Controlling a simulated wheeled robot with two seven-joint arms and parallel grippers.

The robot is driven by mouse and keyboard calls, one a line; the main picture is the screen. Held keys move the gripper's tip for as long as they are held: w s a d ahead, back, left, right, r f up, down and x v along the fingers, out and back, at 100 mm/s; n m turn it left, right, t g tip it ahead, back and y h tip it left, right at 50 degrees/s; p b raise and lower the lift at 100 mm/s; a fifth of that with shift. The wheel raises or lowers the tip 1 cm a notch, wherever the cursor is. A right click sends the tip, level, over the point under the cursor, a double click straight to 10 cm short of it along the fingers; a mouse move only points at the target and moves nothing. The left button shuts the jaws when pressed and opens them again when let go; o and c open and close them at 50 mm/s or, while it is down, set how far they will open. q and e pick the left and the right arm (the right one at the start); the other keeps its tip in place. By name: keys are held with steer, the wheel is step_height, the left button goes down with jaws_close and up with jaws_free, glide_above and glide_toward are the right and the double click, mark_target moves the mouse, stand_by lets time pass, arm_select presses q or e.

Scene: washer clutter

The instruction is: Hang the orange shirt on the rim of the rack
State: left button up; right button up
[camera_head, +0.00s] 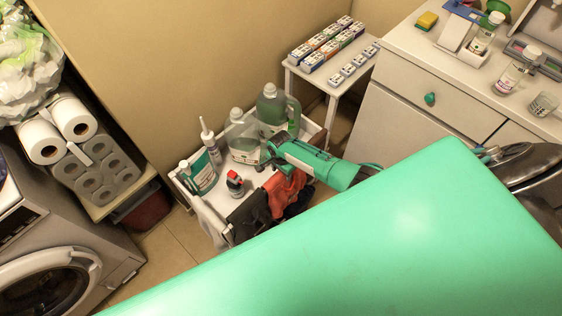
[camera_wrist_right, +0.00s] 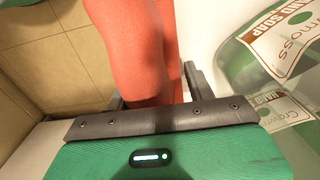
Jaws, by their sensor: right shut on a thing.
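The orange shirt (camera_head: 287,190) hangs down at the near right side of the white rack (camera_head: 206,215), beside dark cloth. Its top is at my right gripper (camera_head: 268,160), which is over the rack's near right part. In the right wrist view the shirt (camera_wrist_right: 138,50) runs as an orange-red strip between the dark fingers of my right gripper (camera_wrist_right: 160,98), which is shut on it. I cannot tell whether the shirt rests on the rim, as the gripper and cloth cover that part. My left gripper is not in view.
The rack holds a green jug (camera_head: 278,112), a clear bottle (camera_head: 243,140), a teal bottle (camera_head: 198,175) and a red-capped bottle (camera_head: 235,183). Dark cloth (camera_head: 248,216) hangs on its near side. A small white table (camera_head: 335,88) with boxes stands behind. A washer (camera_head: 60,250) is at left.

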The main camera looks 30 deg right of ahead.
steer(key=o, duration=1.5)
steer(key=shift+c, duration=0.2)
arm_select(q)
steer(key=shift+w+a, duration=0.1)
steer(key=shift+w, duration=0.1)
arm_select(e)
steer(key=shift+r, duration=0.5)
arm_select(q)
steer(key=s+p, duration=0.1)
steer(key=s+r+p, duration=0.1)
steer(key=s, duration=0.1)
arm_select(e)
step_height(320, 180, up, 13)
